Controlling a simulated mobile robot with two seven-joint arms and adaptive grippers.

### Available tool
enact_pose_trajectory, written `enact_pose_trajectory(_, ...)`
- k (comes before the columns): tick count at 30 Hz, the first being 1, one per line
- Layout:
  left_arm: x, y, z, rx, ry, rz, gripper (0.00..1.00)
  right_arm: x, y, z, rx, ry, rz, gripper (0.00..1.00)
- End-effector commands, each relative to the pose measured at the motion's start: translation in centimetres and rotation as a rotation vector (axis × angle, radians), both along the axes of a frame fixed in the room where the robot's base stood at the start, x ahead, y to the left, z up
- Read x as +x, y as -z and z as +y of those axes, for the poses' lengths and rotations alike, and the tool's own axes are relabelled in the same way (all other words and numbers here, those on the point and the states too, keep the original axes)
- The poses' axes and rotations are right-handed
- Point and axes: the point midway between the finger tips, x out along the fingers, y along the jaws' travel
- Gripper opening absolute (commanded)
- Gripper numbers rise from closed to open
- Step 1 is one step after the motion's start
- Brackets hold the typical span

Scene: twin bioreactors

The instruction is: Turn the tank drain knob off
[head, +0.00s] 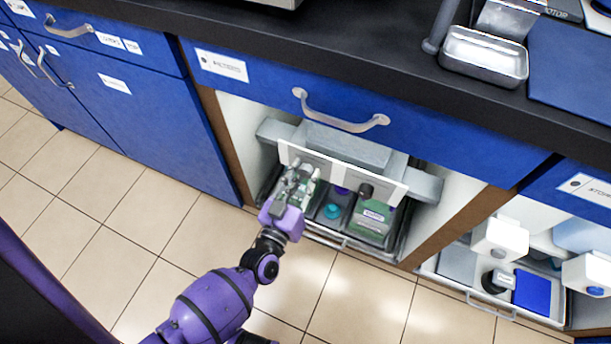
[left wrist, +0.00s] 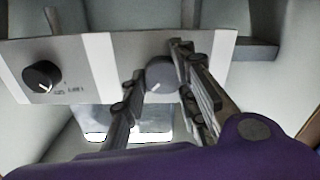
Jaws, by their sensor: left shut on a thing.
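A pale panel (head: 399,192) with two knobs is mounted inside the open cabinet bay under the counter; it also shows in the left wrist view (left wrist: 75,75). My left gripper (head: 296,178) reaches the panel's left part in the head view and hides the knob there. In the left wrist view, my left gripper's fingers (left wrist: 158,92) are shut on a round grey knob (left wrist: 160,75) with a light pointer mark, one finger on each side. A black knob (left wrist: 42,75) with a white pointer is apart from the fingers; it also shows in the head view (head: 366,191). I cannot read which knob is the tank drain.
Below the panel, a pull-out tray (head: 325,236) holds a green-labelled container (head: 374,222) and a teal-capped item (head: 332,211). A blue drawer with a handle (head: 340,118) is above. Another open bay with a tray (head: 490,306) is at right. The tiled floor in front is clear.

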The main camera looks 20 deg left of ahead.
Motion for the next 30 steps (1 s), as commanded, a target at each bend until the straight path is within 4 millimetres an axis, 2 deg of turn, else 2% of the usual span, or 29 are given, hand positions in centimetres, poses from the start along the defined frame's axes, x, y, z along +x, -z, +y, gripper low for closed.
enact_pose_trajectory(11,-0.02,-0.12,-0.62,-0.103,0.010,0.005,0.01,0.05,-0.22,-0.01,0.000,0.000,-0.002,0.00)
enact_pose_trajectory(30,0.04,-0.59,-0.59,-0.672,0.013,0.023,0.01,0.14,-0.54,-0.05,-0.001,0.000,-0.005,0.00)
